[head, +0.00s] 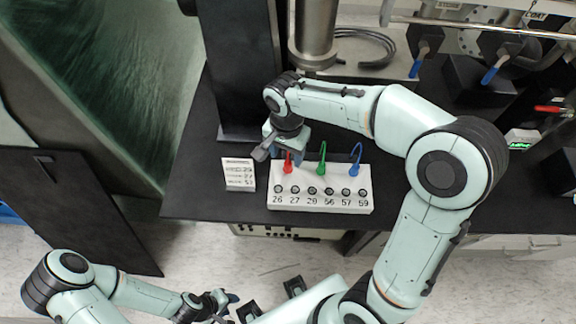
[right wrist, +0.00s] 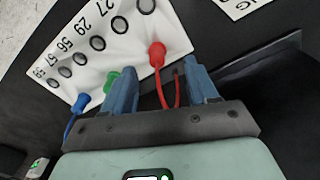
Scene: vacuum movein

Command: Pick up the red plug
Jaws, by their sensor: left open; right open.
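The red plug (head: 288,167) stands at the left end of a white numbered block (head: 340,172), its cable looping back. My right gripper (head: 284,148) is above it. In the right wrist view the red plug (right wrist: 157,56) and its red cable sit between the blue fingers of my open right gripper (right wrist: 161,72). I see a gap on both sides of the plug. My left gripper (head: 229,303) is open and empty at the bottom of the head view, away from the block.
A green plug (head: 321,165) and a blue plug (head: 356,160) stand on the same block; the green one is close to a right finger. A white label card (head: 239,174) lies left of the block. A metal cylinder (head: 316,35) stands behind.

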